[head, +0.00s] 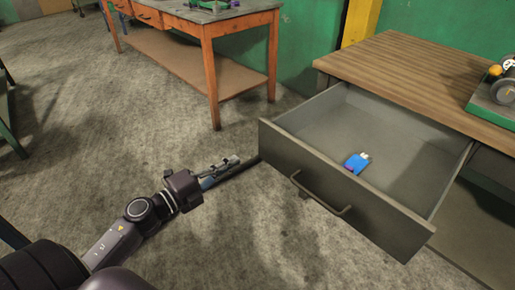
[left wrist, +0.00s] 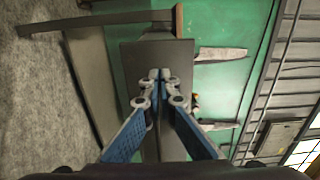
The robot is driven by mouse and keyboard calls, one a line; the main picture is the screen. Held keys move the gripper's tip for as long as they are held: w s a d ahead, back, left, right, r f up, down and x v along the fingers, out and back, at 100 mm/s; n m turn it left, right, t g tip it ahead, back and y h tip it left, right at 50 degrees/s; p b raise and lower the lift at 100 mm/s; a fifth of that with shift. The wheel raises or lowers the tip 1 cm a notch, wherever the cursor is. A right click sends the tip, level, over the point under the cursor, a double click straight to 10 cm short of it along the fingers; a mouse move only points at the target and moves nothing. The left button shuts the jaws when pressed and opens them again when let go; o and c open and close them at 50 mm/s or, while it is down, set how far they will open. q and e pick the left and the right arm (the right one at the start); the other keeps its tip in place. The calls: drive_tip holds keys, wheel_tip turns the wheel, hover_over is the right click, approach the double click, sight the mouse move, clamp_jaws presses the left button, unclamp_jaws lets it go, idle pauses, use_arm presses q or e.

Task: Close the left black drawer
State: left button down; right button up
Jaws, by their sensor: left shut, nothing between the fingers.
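The dark grey drawer (head: 375,213) is pulled well out from under the wooden tabletop. Its front panel has a curved bar handle (head: 320,193). A small blue item with a white end (head: 357,162) lies inside on the drawer floor. My left gripper (head: 234,161) is to the left of the drawer's front left corner, apart from the handle, with nothing held. In the left wrist view its blue-padded fingers (left wrist: 160,75) meet at the tips, with a grey panel (left wrist: 143,58) behind them. My right gripper is not in view.
The wooden tabletop (head: 415,75) carries a green-based machine (head: 495,92) at the right. An orange workbench (head: 209,60) with a lower shelf stands at the back left. Bare grey floor (head: 110,130) lies left of the drawer.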

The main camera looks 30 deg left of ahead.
sight(265, 142)
use_arm(q)
drive_tip(key=x, duration=1)
drive_tip(key=shift+w+f, duration=0.1)
drive_tip(key=shift+w, duration=0.1)
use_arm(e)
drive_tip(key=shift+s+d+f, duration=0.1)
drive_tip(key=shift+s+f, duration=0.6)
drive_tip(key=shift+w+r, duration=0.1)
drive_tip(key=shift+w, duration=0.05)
